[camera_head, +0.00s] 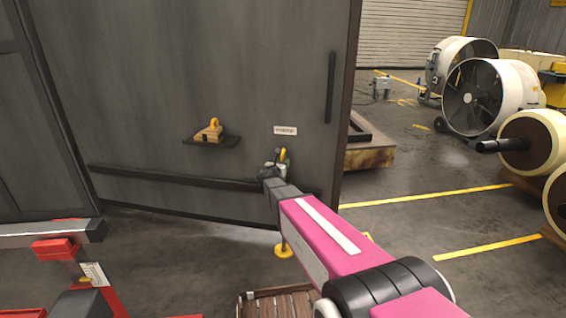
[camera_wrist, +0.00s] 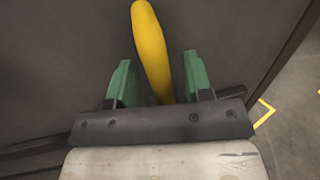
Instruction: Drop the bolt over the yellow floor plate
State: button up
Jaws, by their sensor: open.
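The bolt's yellow handle (camera_head: 282,154) shows at the lower right of a large dark door, just beyond my gripper (camera_head: 271,172). In the wrist view the yellow handle (camera_wrist: 152,50) stands between the two green fingers of my gripper (camera_wrist: 157,78). The fingers are apart, with gaps beside the handle, and are not closed on it. The round yellow floor plate (camera_head: 284,252) lies on the floor below, partly beside my pink arm. A thin upright rod shows just above the plate; whether it touches is unclear. My arm hides the middle of the bolt.
A red stand (camera_head: 70,265) is at lower left, a slatted wooden pallet (camera_head: 280,303) at bottom.

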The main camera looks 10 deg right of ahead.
jog(key=v, duration=0.9)
jog(key=shift+d, duration=0.1)
jog(key=s+d+f+m+g, duration=0.3)
jog(key=s+d+m+g, duration=0.2)
jog(key=s+m, duration=0.3)
jog(key=s+d+f+m+g, duration=0.4)
jog(key=s+d+m+g, duration=0.15)
jog(key=m, duration=0.35)
jog(key=s+a+f+m+g+y, duration=0.1)
jog(key=s+a+m+g+y, duration=0.1)
jog(key=s+m+y, duration=0.2)
jog(key=s+a+f+m+g+y, duration=0.2)
jog(key=s+m+y, duration=0.3)
jog(key=s+m, duration=0.3)
jog(key=s+a+g, duration=0.1)
jog(key=s, duration=0.1)
jog(key=shift+s+m, duration=0.3)
jog(key=shift+m, duration=0.1)
